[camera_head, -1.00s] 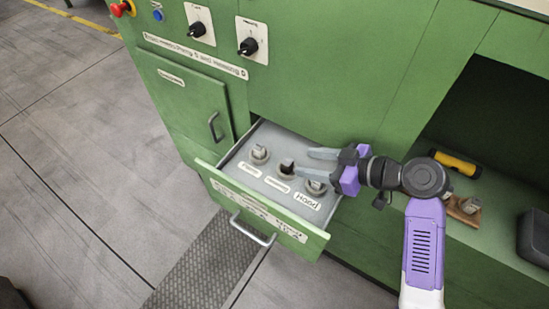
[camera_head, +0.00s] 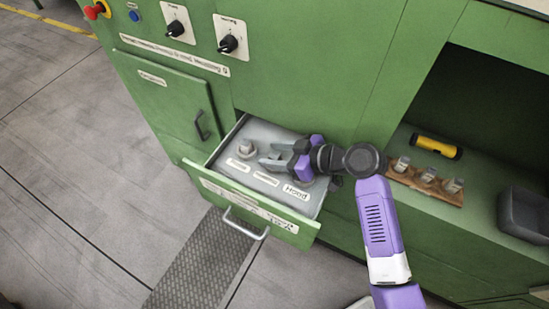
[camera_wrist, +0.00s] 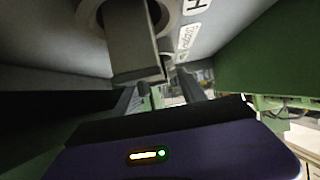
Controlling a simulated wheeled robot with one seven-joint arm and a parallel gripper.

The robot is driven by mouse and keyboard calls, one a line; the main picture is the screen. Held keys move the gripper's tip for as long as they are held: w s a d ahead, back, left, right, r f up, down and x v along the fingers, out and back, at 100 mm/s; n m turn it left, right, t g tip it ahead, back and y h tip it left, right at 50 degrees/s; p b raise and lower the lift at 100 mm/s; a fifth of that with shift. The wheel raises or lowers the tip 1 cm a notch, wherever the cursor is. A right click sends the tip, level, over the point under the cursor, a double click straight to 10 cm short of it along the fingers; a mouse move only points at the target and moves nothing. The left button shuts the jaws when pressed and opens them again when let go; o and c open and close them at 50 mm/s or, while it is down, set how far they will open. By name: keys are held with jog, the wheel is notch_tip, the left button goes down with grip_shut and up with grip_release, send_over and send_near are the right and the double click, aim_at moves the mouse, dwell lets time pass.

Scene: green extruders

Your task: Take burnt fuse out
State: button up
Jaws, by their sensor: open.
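The open drawer (camera_head: 215,190) of the green machine holds labelled round fuse sockets. A grey fuse (camera_head: 246,148) stands upright in the left socket. My gripper (camera_head: 270,156) is low over the drawer, its open fingers pointing left around the middle socket. The middle and right fuses are largely hidden by my gripper in the head view. In the wrist view a large grey fuse (camera_wrist: 134,50) in its round socket is close to the camera, and my gripper's fingers (camera_wrist: 158,95) reach out beyond it. I cannot tell which fuse is burnt, or whether the fingers touch one.
A wooden block with several fuses (camera_head: 428,181) stands on the shelf at right. A yellow and black flashlight (camera_head: 437,147) lies behind it. A dark bin (camera_head: 524,213) is at the far right. The drawer front has a metal handle (camera_head: 245,225).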

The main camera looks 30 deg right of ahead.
grip_shut()
jog(key=shift+r, duration=0.15)
